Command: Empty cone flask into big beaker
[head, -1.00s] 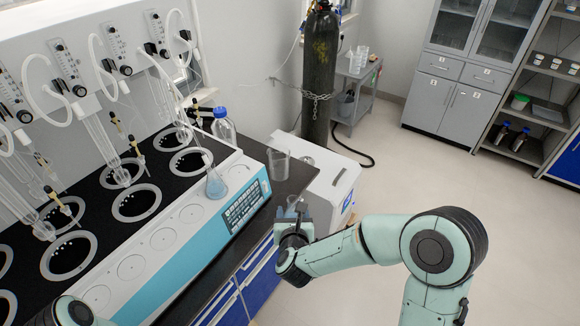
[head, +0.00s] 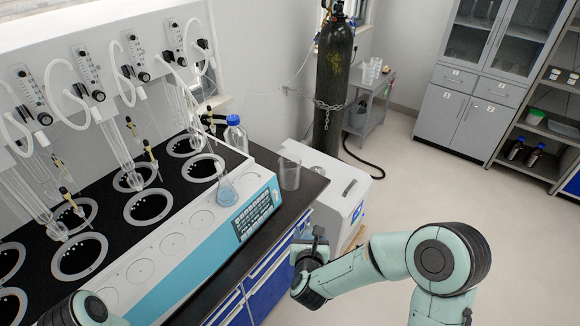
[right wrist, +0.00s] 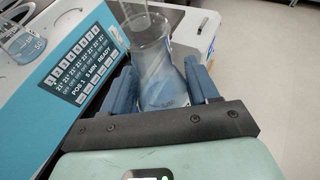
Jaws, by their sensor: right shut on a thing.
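My right gripper (right wrist: 168,92) is shut on a clear glass cone flask (right wrist: 166,82), its body between the two blue fingers. In the head view the right gripper (head: 314,238) is just off the front right end of the counter, and the held flask is hard to make out there. A clear glass beaker (head: 289,173) stands upright on the dark counter, beyond the gripper and apart from it. In the right wrist view the beaker (right wrist: 146,24) appears to overlap the flask's top. The held flask's contents are unclear. My left gripper is out of view.
Another cone flask (head: 227,190) stands on the white and blue distiller (head: 200,230); it also shows in the right wrist view (right wrist: 22,38). A blue-capped bottle (head: 235,133) stands behind. A white box (head: 342,190) is right of the counter. The floor to the right is clear.

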